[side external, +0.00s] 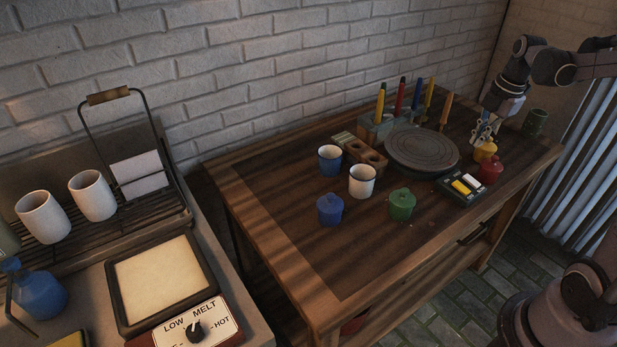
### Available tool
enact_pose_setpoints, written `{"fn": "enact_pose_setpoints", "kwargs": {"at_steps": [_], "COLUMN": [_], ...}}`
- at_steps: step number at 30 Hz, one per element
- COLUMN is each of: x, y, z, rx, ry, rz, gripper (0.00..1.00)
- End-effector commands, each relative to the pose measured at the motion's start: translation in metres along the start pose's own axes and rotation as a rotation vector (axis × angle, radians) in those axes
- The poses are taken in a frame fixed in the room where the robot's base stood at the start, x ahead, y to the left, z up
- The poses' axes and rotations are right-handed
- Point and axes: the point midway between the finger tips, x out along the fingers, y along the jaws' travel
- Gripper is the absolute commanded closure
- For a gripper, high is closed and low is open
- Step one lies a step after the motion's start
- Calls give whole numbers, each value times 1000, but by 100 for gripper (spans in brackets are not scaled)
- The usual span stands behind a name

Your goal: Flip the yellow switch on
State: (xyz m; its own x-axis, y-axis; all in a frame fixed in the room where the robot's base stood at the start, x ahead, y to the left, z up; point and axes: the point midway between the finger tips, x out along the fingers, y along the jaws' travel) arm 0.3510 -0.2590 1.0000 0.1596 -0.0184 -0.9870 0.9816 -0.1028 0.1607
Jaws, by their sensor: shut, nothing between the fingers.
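A yellow switch (461,187) sits beside a white switch (472,181) on a small dark box (448,187) near the right front of the wooden table. The switches' tilt is too small to tell. My gripper (480,142) is shut and empty. It hangs behind and to the right of the switch box in the picture, by a yellow pot (485,151). I cannot tell whether it touches that pot.
A red pot (490,170) stands close to the switch box, and a green pot (402,204) to its left. A round grey turntable (421,150) lies behind. Blue (330,209) and white (362,181) vessels stand left. The table's left front (345,265) is clear.

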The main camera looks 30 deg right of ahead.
Motion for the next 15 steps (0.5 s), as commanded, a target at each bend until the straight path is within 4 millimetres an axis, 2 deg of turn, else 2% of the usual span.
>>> {"fn": "enact_pose_setpoints", "kwargs": {"at_steps": [1, 6, 15], "x": [2, 6, 7], "y": [-1, -3, -3], "z": [8, 19, 21], "rx": [-26, -92, -105], "ry": [4, 16, 18], "rz": [-7, -20, -22], "gripper": [100, 100, 100]}}
